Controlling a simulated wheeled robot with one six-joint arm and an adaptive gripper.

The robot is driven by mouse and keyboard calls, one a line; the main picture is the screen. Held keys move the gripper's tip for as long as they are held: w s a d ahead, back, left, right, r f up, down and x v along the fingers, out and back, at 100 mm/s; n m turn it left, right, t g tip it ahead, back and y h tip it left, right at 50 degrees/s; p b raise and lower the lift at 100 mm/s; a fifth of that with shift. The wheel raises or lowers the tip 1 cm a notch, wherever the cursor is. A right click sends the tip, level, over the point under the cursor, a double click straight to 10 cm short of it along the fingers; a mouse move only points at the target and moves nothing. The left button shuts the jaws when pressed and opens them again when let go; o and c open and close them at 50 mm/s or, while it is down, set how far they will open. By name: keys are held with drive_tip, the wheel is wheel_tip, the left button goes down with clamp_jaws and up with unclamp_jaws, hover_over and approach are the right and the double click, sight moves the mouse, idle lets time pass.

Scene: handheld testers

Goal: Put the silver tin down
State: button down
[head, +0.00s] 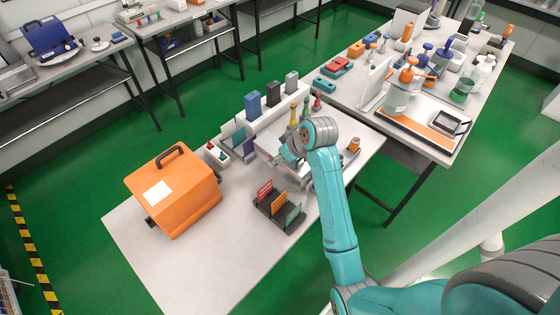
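My gripper (291,158) is over the far part of the near white table (150,260), among small items. It is small in the picture and partly hidden by my own wrist. I cannot tell whether its fingers are open or shut, or whether they hold anything. I cannot make out a silver tin for certain; it may be hidden at the gripper.
An orange case (190,205) stands on the left of the near table. A dark rack with coloured cards (278,207) sits in front of my gripper. Upright testers (272,93) stand behind it. The table's front left is bare. A crowded bench (350,95) adjoins at the right.

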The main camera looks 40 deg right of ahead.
drive_tip(key=shift+f, duration=1.45)
drive_tip(key=shift+f, duration=0.15)
drive_tip(key=shift+c, duration=1.1)
unclamp_jaws()
